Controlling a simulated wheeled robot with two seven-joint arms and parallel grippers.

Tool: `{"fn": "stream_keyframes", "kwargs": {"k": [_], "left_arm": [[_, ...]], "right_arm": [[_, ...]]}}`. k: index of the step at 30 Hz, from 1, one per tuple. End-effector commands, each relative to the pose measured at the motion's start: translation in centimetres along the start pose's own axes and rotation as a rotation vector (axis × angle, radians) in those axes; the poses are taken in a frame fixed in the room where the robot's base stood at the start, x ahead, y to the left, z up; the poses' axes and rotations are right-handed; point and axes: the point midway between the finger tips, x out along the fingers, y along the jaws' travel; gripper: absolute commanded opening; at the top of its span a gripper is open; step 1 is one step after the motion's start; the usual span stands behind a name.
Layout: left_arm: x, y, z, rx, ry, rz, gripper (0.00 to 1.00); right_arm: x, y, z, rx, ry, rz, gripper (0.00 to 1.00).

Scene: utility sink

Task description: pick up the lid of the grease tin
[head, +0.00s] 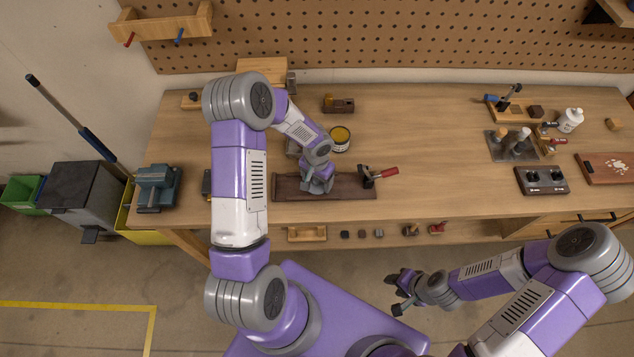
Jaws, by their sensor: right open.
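The grease tin (340,138) stands on the workbench with its yellow contents showing, so its top is uncovered. I cannot make out its lid; it may be hidden by my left arm. My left gripper (317,187) points down over the dark brown board (350,187), in front of the tin and a little left of it. Its fingertips are too small and covered to tell whether they are open or hold anything. My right gripper (398,289) is open and empty, low in front of the bench and away from the tin.
A wooden block-like tool (338,104) lies behind the tin. A blue-grey vise (157,188) is at the bench's left end. The bench (440,145) is clear right of the tin.

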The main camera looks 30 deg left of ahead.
Motion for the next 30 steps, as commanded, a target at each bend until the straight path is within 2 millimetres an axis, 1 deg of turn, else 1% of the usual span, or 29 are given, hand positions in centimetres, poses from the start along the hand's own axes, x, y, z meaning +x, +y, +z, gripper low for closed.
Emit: {"fn": "stream_keyframes", "kwargs": {"k": [1,3,11,14,21,24,27,29,30], "left_arm": [[0.0,0.0,0.0,0.0,0.0,0.0,0.57],[0.0,0.0,0.0,0.0,0.0,0.0,0.47],[-0.3,0.0,0.0,0.0,0.001,-0.001,0.47],[-1.5,-0.1,-0.1,-0.001,0.003,-0.001,0.47],[-6.4,-0.1,-0.1,-0.001,0.005,-0.002,0.47],[-8.1,0.0,-0.1,0.0,0.004,-0.001,0.47],[-9.0,0.2,0.0,0.001,0.002,-0.001,0.47],[-8.9,0.6,0.0,0.0,0.002,0.0,0.47],[-8.6,1.1,0.1,-0.001,0.002,0.001,0.47]], "right_arm": [[0.0,0.0,0.0,0.0,0.0,0.0,0.43],[0.0,0.0,0.0,0.0,0.0,0.0,0.43],[0.0,0.0,0.0,0.0,0.0,0.0,0.43],[-0.1,0.0,0.0,0.0,0.0,0.0,0.43],[-0.3,-0.1,0.0,0.0,0.0,0.0,0.43],[-0.3,-0.1,0.0,0.0,0.0,0.0,0.43],[0.0,0.0,0.0,0.0,0.0,0.0,0.43],[0.6,0.2,0.0,0.0,0.0,0.0,0.43],[1.2,0.4,-0.1,0.0,0.0,0.0,0.43]]}}
